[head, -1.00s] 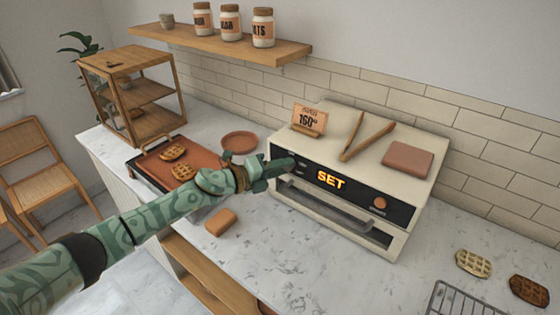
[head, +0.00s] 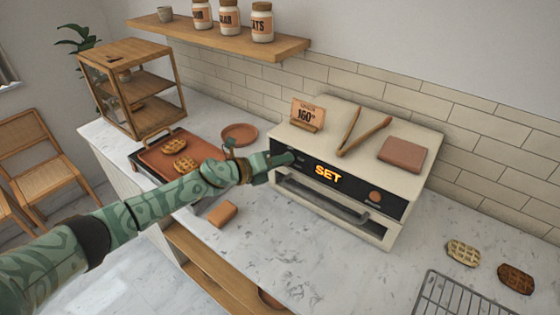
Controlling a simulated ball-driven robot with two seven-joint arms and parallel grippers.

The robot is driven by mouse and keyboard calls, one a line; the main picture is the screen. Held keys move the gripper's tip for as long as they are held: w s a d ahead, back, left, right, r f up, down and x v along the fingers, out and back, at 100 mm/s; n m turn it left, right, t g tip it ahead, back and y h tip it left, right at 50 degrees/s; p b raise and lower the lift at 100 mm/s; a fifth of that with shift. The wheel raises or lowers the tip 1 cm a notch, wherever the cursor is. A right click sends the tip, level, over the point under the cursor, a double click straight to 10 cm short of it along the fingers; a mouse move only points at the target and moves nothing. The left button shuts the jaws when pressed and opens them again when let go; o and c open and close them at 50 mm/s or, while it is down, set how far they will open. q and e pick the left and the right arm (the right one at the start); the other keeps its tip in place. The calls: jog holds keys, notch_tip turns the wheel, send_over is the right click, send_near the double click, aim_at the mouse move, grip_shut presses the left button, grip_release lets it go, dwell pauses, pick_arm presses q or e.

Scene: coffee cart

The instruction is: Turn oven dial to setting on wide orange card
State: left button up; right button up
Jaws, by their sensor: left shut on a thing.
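The cream oven (head: 402,182) stands on the counter, with a dark front panel. Its display (head: 327,174) reads "SET" in orange letters. An orange card (head: 308,115) on a wooden stand sits on top of the oven and reads "160°"; its smaller top line is too small to read. My left gripper (head: 287,158) is shut at the left end of the front panel, where the dial would be; the gripper hides what it holds. A round copper-coloured knob (head: 375,196) shows at the panel's right. My right gripper is out of view.
Tongs (head: 362,134) and a brown block (head: 403,154) lie on the oven. A griddle tray (head: 160,157) with waffles, a round plate (head: 240,133) and a brown sponge-like block (head: 223,214) are left. Waffles and a wire rack (head: 455,300) are right. The counter before the oven is clear.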

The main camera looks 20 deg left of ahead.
pick_arm(q)
jog(key=o, duration=1)
jog(key=shift+f, duration=0.1)
jog(key=v, duration=1.6)
jog(key=shift+a, duration=0.2)
